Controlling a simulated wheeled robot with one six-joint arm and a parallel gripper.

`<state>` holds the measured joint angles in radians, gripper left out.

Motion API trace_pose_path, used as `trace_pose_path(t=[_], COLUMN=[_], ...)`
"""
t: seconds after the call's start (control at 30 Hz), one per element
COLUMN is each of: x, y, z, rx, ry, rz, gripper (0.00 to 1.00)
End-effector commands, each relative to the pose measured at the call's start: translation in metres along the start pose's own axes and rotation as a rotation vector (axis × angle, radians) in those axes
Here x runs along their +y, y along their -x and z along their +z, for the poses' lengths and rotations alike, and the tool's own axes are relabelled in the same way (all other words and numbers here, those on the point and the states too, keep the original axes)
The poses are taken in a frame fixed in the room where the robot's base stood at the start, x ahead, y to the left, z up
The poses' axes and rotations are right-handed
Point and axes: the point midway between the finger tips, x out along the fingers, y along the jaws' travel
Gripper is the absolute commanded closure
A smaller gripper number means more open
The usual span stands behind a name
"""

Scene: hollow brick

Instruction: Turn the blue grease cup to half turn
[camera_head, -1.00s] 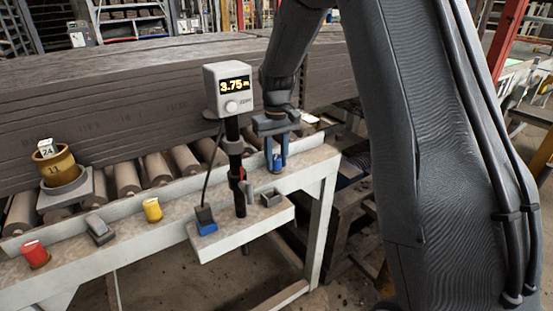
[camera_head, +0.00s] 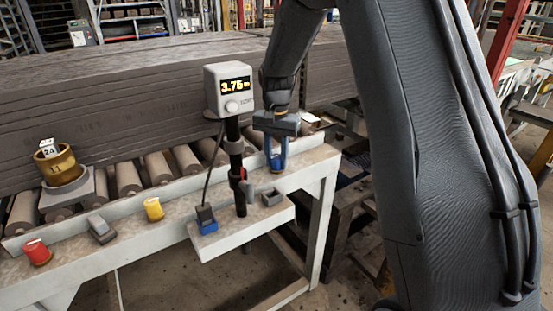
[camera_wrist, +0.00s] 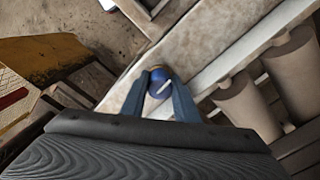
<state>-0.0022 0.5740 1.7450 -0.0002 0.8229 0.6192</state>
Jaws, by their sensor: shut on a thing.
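The blue grease cup (camera_wrist: 158,76) is a small round blue cap with a white mark and a brassy base. It sits on the grey bench ledge at the right end. My gripper (camera_wrist: 160,90) points down at it, with blue fingers closed on both sides of the cap. In the head view my gripper (camera_head: 277,166) stands just right of the display post, and its fingers hide most of the cup.
A display (camera_head: 232,90) reading 3.75 stands on a black post close left of my gripper. Yellow (camera_head: 153,209) and red (camera_head: 37,252) cups and a brass pot (camera_head: 60,168) are further left. Rollers (camera_head: 157,167) and stacked brown slabs (camera_head: 120,100) lie behind.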

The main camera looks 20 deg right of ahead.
Motion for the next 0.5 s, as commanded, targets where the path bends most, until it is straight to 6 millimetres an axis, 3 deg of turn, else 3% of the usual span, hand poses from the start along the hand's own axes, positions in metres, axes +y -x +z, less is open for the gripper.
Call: trace_pose_path(t=[0.5], x=[-0.0012], y=[0.0018], z=[-0.0004], rx=[0.002], ry=[-0.052], rz=[-0.002], gripper=[0.95])
